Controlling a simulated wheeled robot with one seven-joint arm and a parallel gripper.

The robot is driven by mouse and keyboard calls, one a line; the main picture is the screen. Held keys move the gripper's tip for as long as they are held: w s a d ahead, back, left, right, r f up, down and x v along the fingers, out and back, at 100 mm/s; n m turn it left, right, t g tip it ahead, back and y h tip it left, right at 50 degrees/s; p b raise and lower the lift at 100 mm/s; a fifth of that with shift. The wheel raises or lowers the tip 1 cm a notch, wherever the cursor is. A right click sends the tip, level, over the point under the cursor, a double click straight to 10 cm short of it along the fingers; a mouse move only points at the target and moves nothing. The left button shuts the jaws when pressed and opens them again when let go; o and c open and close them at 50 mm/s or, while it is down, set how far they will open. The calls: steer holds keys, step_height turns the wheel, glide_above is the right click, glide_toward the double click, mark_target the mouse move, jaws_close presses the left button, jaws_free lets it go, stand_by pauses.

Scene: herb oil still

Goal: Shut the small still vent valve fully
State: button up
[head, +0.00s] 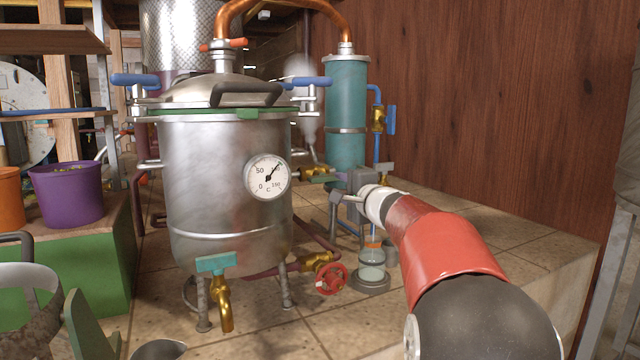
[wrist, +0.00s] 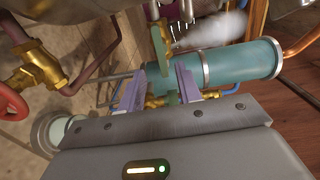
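A small brass valve with a green lever (head: 318,174) sits between the still and the teal condenser in the head view; I take it to be the vent valve, though no label shows. In the wrist view a brass valve (wrist: 158,38) with a green lever lies just beyond my gripper (wrist: 160,74). Its lever end shows between the two purple fingers, which stand apart. I cannot tell whether they touch it. In the head view my gripper (head: 345,197) is below and right of the valve, partly hidden by my arm. The lever's exact angle is unclear.
The steel still (head: 225,185) stands left, the teal condenser (head: 345,110) behind my gripper. A red wheel valve (head: 331,279), a glass jar (head: 372,262) and a teal-handled tap (head: 216,264) sit low in front. A blue-handled valve (head: 391,119) is right of the condenser. The tiled counter is clear at right.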

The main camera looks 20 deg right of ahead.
mark_target(327, 180)
steer(key=w+p, duration=0.2)
steer(key=w, duration=0.5)
steer(key=shift+w+a, duration=0.1)
steer(key=shift+w, duration=0.25)
steer(key=shift+c, duration=0.4)
jaws_close()
